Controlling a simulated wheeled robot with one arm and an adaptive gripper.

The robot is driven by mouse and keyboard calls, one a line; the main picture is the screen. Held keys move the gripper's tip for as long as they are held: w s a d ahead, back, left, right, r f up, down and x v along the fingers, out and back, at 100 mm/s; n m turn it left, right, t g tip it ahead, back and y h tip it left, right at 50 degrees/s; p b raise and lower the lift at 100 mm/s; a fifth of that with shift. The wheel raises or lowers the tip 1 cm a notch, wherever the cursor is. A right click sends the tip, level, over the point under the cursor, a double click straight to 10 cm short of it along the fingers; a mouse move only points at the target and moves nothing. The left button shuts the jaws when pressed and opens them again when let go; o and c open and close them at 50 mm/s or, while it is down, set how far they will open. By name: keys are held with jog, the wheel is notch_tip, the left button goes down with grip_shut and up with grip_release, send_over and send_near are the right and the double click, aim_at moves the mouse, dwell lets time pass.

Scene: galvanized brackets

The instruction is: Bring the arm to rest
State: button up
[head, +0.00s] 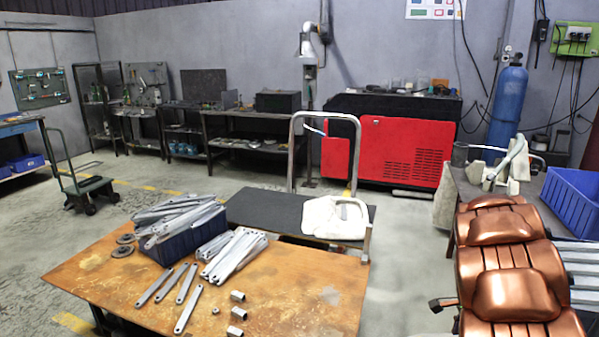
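My gripper is not in view, and no part of my arm can be made out for certain. Galvanized brackets (232,254) lie in a loose pile on the worn wooden table (120,285). More brackets (172,218) are heaped above the rim of a dark blue bin (180,250) on that table. Several single brackets (187,310) lie flat in front of the bin.
Small square metal pieces (237,314) and dark discs (123,245) sit on the table. A cart (265,210) with a white sack (334,218) stands behind it. Large copper-coloured shapes (510,262) fill the right foreground, near a blue crate (573,200).

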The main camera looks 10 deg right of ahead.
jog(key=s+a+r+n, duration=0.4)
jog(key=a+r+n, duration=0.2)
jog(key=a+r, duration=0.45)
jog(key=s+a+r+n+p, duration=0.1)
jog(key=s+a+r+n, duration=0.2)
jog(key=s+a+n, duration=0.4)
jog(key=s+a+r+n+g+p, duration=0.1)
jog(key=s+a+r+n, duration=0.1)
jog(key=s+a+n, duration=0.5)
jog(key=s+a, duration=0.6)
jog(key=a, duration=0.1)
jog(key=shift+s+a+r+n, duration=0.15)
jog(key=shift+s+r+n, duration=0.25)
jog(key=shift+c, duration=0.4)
